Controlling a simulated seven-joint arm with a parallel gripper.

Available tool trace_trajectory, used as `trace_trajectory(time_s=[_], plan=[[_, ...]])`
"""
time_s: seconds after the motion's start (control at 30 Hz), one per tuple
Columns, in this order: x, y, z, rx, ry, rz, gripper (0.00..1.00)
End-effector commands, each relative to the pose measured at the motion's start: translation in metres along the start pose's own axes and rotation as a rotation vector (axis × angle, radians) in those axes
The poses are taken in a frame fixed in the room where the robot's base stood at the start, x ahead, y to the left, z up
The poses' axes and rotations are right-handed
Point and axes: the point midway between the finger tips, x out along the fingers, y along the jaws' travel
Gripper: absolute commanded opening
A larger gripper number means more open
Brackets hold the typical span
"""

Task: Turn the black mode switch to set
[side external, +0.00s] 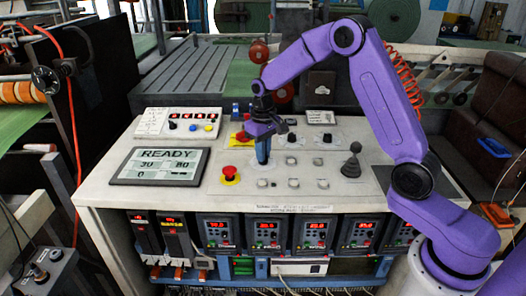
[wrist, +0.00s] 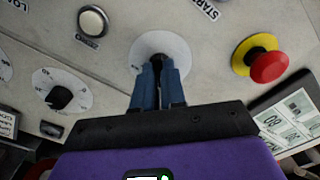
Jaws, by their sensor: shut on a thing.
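My gripper (side external: 263,160) points down at the control panel, with its blue fingers shut. In the wrist view my gripper (wrist: 159,72) has its fingertips closed on the black mode switch (wrist: 159,58). The switch stands in the middle of a round white plate (wrist: 178,46), and only a little dark part of it shows between the fingers. Its pointer direction and most of the plate's markings are hidden by the fingers. In the side external view the fingers and wrist cover the switch.
A red mushroom button (side external: 229,172) on a yellow base is close left of the fingers. The display (side external: 160,165) reads READY, 30, 80 and 0. A black joystick (side external: 352,163) stands to the right. A dial knob (wrist: 59,97) and a pale push button (wrist: 92,21) are nearby.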

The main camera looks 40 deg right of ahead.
Motion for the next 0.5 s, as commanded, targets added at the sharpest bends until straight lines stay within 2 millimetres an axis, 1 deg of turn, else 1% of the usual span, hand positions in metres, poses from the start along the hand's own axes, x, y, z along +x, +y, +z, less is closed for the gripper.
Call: trace_trajectory(time_s=[0.3, 0.33, 0.37, 0.4, 0.5], plan=[[-0.0014, 0.0000, -0.0009, -0.006, 0.004, 0.001, 0.00], [-0.0014, 0.0000, -0.0010, -0.006, 0.004, 0.001, 0.20], [-0.0013, 0.0000, -0.0010, -0.006, 0.004, 0.001, 0.30], [-0.0012, 0.0000, -0.0009, -0.006, 0.004, 0.001, 0.36], [-0.0009, -0.0001, -0.0007, -0.005, 0.003, 0.001, 0.36]])
